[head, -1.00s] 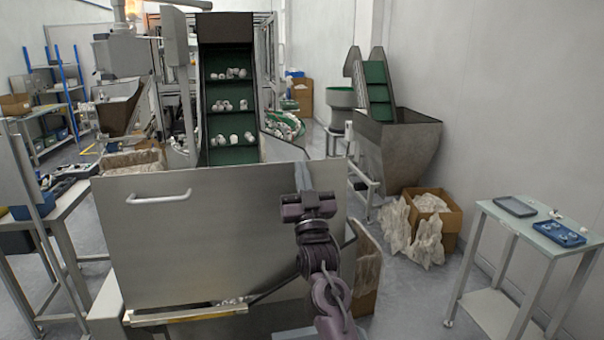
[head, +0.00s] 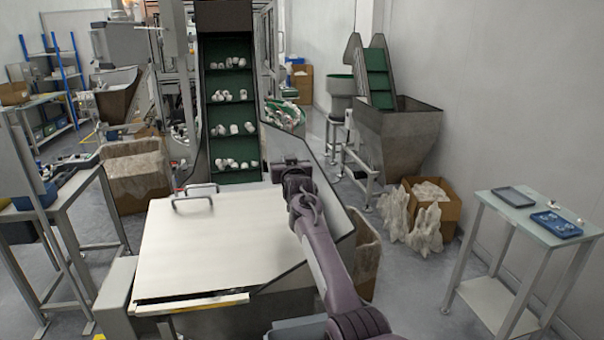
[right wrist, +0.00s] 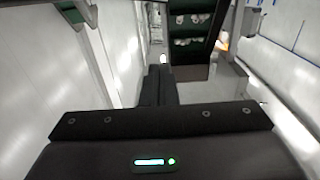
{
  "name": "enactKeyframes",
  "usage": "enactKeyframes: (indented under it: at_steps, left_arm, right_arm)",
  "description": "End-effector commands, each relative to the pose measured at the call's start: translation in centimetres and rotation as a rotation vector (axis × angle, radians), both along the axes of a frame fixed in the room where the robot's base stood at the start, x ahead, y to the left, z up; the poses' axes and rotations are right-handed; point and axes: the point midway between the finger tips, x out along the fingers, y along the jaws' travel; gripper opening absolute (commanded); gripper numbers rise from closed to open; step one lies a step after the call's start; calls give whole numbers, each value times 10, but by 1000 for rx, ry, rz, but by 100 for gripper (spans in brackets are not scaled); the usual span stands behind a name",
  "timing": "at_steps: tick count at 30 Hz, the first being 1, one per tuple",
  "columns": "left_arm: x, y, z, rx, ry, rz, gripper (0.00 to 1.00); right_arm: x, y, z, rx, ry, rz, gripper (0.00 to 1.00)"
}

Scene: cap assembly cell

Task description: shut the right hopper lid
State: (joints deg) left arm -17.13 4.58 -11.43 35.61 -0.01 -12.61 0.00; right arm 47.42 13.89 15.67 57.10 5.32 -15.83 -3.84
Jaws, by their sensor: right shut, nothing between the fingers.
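The right hopper lid (head: 215,245) is a pale metal plate lying nearly flat over the hopper mouth, with its handle (head: 195,197) on top near the far edge. Whether its far edge touches the rim all round, I cannot tell. The hopper's side wall (head: 335,208) shows at the right. My right gripper (head: 291,168) is at the lid's far right corner, its fingers shut and empty; contact with the lid is unclear. In the right wrist view the shut fingers (right wrist: 156,88) point towards the conveyor. My left gripper is not in view.
A green cleated conveyor (head: 232,115) carrying white caps rises behind the lid. A side table (head: 530,215) with trays stands at the right, a bench (head: 60,200) at the left. Cardboard boxes (head: 435,200) and a second hopper (head: 400,135) stand behind on the right.

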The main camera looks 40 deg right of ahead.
Motion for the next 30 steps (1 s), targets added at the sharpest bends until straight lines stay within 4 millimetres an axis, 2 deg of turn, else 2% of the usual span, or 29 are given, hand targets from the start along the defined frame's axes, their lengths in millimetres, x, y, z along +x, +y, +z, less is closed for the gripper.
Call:
enactKeyframes:
  at_steps: [1,3,9,15,21,30]
  left_arm:
    - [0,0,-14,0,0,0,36]
    - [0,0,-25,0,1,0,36]
    - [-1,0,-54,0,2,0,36]
    - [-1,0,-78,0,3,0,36]
    - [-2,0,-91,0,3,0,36]
    - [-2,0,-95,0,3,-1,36]
  right_arm:
    - [7,-4,-12,12,24,-1,0]
    - [15,-8,-21,27,57,-1,0]
    - [33,-16,-43,52,109,-1,0]
    - [44,-22,-56,52,107,0,0]
    - [51,-24,-63,51,106,0,0]
    - [53,-25,-64,50,107,1,0]
